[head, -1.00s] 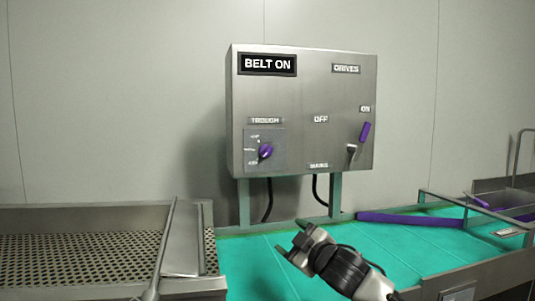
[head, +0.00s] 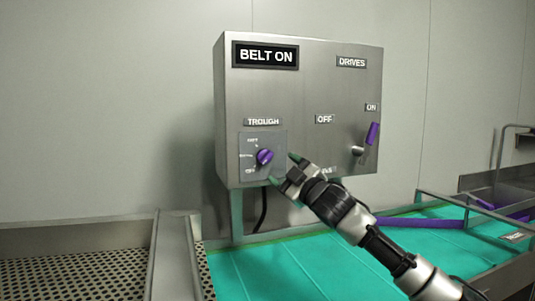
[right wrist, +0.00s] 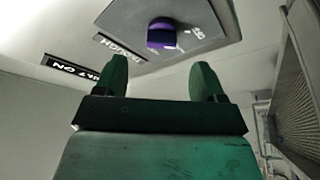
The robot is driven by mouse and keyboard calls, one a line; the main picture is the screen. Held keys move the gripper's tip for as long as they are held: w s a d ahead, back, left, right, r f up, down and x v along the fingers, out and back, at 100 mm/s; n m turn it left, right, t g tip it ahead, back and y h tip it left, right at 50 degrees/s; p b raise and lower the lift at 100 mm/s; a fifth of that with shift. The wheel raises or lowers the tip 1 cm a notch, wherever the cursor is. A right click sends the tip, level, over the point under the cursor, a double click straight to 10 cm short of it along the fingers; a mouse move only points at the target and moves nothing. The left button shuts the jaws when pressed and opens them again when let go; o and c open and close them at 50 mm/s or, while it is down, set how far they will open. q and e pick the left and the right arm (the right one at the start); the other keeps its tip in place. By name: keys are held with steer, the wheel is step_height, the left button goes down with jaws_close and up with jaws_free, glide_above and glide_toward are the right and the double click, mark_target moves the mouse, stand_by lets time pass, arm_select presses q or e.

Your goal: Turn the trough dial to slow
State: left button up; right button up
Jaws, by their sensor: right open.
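The trough dial (head: 264,157) is a purple knob on a square plate, under the TROUGH label on the steel control box (head: 310,95). Its scale marks are too small to read surely. My right gripper (head: 282,170) is open and empty, just right of and slightly below the dial, apart from it. In the right wrist view the dial (right wrist: 161,33) shows beyond and between the two green fingertips (right wrist: 160,78), with clear space between. My left gripper is not in view.
A purple-handled mains lever (head: 372,134) sits at the box's right, near ON. A BELT ON sign (head: 266,55) is at the top left. Below are a green belt (head: 300,255) and a perforated metal trough (head: 80,275). A purple bar (head: 430,222) lies at right.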

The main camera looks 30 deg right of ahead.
mark_target(269, 160)
steer(key=x, duration=0.2)
steer(key=p+x, duration=0.1)
steer(key=shift+w+r, duration=0.3)
steer(key=shift+r, duration=0.1)
steer(key=p+x, duration=0.1)
steer(key=x, duration=0.2)
steer(key=shift+w+a+f+p, duration=0.1)
steer(key=shift+w+f+p, duration=0.05)
steer(key=shift+f+p, duration=0.2)
steer(key=shift+w, duration=0.15)
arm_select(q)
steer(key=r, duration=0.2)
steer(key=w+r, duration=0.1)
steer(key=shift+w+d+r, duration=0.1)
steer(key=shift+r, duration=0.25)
arm_select(e)
steer(key=shift+c, duration=0.7)
steer(key=c, duration=0.8)
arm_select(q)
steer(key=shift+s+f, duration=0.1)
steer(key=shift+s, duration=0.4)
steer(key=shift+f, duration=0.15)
arm_select(e)
steer(key=shift+f, duration=0.1)
